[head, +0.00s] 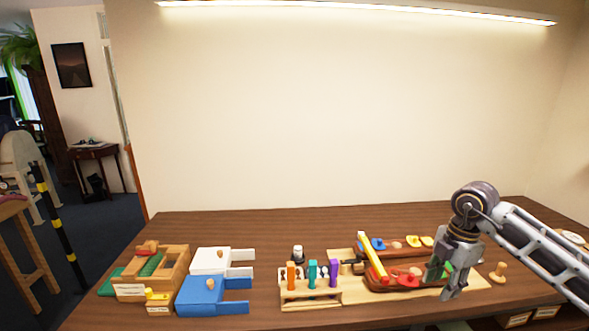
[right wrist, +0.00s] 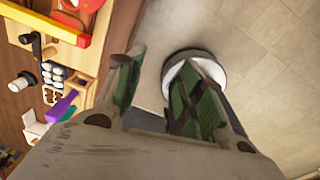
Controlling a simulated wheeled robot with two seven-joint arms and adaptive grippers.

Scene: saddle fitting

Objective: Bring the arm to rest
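My right gripper (head: 444,281) hangs fingers-down at the right of the wooden fixture (head: 360,294), near the table's front edge. In the right wrist view my right gripper (right wrist: 158,90) has its two green-padded fingers apart, with nothing between them but floor and a round white shape beyond. The right arm comes in from the right edge, bent at a dark wrist joint. My left gripper is not in view.
A rack with orange, teal and purple handles (head: 333,273) and a yellow bar (head: 372,257) stand left of the gripper. A wooden peg (head: 498,272) stands to its right. The back of the table is clear.

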